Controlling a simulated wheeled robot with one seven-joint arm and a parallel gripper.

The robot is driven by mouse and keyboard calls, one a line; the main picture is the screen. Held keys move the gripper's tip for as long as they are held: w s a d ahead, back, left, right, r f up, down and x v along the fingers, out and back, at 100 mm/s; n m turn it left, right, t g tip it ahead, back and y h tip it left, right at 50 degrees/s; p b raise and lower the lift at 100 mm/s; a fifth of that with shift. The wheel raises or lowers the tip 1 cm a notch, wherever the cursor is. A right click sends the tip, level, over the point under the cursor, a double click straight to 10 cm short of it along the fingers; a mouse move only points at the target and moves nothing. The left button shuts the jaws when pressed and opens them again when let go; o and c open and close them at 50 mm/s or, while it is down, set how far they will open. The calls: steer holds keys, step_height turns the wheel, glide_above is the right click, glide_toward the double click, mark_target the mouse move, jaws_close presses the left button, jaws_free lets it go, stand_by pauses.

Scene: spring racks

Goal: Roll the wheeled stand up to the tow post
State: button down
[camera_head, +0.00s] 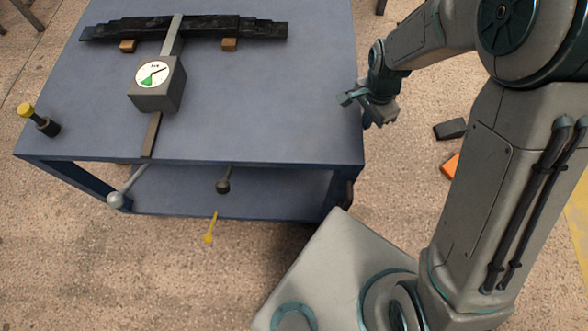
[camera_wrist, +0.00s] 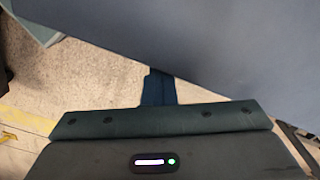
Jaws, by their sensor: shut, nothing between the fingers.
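The blue stand (camera_head: 240,130) has a flat top and a lower shelf (camera_head: 250,190); it fills the left and middle of the head view. Its wheels are not clearly visible. Its blue surface also shows in the wrist view (camera_wrist: 230,50). My gripper (camera_head: 347,98) is shut and empty, at the stand's right edge; I cannot tell whether it touches. A short dark post with a yellow cap (camera_head: 27,112) shows at the stand's left front corner; I cannot tell whether it is the tow post. No other tow post is clear.
A black leaf spring (camera_head: 185,28) rests on wooden blocks on the stand. A grey dial box (camera_head: 157,85) sits on a bar there. A grey ball-ended lever (camera_head: 116,200) and a yellow lever (camera_head: 209,235) stick out in front. Black and orange blocks (camera_head: 450,128) lie on the floor right.

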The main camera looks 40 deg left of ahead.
step_height(320, 180, up, 8)
steer(key=d+p, duration=0.1)
steer(key=p, duration=0.5)
steer(key=shift+w, duration=0.35)
stand_by(0.4)
steer(key=s+d+r+n+t+p, duration=0.15)
steer(key=d+r+p, duration=0.25)
steer(key=d+r, duration=1.15)
steer(key=s+d+r+n+t+p, duration=0.1)
steer(key=s+d+r+n+p, duration=0.2)
steer(key=s+d+r, duration=0.6)
steer(key=shift+d+r+n, duration=0.2)
steer(key=shift+d+n, duration=0.15)
steer(key=shift+d, duration=0.2)
steer(key=shift+a, duration=0.1)
